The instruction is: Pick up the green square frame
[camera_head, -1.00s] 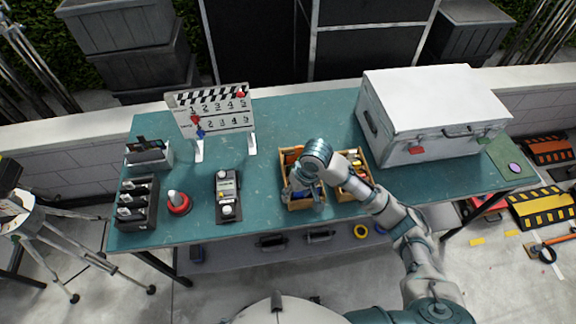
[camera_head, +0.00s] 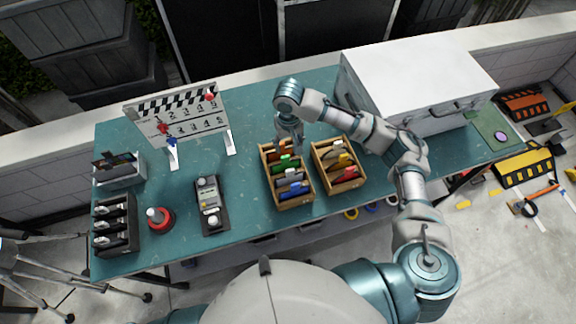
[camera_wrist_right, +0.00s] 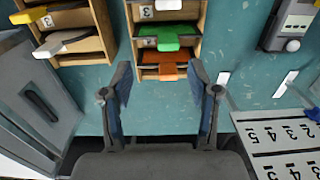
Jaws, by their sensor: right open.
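A green piece with a protruding tab (camera_head: 287,163) stands in a slot of the left wooden box (camera_head: 293,204). It also shows in the right wrist view (camera_wrist_right: 168,42), behind an orange-red piece (camera_wrist_right: 168,70). I cannot tell its full shape, as most of it is inside the box. My right gripper (camera_head: 288,141) is above the far end of that box. In the right wrist view my right gripper (camera_wrist_right: 162,85) is open and empty, its fingers apart, with the orange-red piece just beyond them. My left gripper is not in view.
A second wooden box (camera_head: 345,186) holds yellow and red pieces. A large white case (camera_head: 412,75) stands at right, and a clapperboard (camera_head: 182,117) at left. A flat green panel with a purple oval (camera_head: 488,126) lies at the right end. Teal table (camera_head: 245,125) shows between clapperboard and box.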

